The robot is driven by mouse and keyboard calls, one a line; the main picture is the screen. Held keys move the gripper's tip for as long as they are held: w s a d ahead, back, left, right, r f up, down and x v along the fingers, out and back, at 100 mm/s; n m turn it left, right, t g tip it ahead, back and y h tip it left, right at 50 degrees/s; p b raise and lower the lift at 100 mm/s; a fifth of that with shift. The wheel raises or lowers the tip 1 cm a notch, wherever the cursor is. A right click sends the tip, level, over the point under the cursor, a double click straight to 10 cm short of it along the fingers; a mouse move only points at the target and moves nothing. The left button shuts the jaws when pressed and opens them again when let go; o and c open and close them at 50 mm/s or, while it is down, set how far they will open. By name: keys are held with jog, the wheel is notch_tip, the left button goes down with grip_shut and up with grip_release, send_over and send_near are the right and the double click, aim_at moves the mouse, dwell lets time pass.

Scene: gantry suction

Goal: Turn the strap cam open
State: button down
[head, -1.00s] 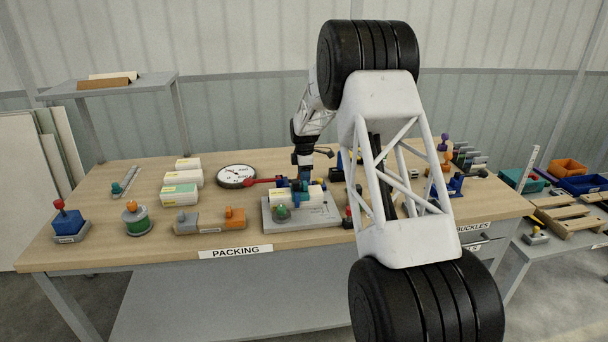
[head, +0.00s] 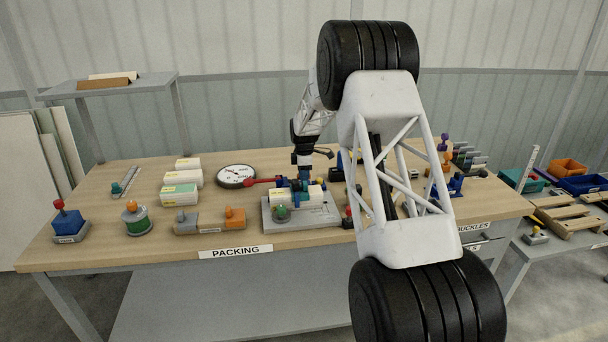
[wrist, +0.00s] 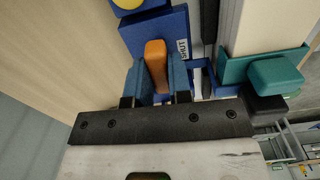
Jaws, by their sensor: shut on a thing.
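In the wrist view an orange lever (wrist: 156,62), which looks like the strap cam's handle, stands between the two blue fingers of my gripper (wrist: 158,80). The fingers are shut on it. Behind it is a blue plate (wrist: 160,30) with a SHUT label (wrist: 183,48) beside the lever. In the head view my gripper (head: 303,183) is down at the white package (head: 284,199) on a grey base plate (head: 318,216). The lever is too small and covered to make out there.
In the wrist view a teal block (wrist: 275,72) sits close right of the fingers, against a pale box (wrist: 262,25). Orange and grey blocks (head: 235,218) stand at the bench front.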

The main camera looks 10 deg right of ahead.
jog(key=m, duration=0.8)
jog(key=shift+m, duration=0.4)
jog(key=m, duration=0.4)
jog(key=shift+m, duration=0.3)
jog(key=shift+r+m, duration=0.1)
jog(key=shift+m, duration=1.8)
jog(key=c, duration=1)
grip_release()
jog(key=shift+c, duration=0.2)
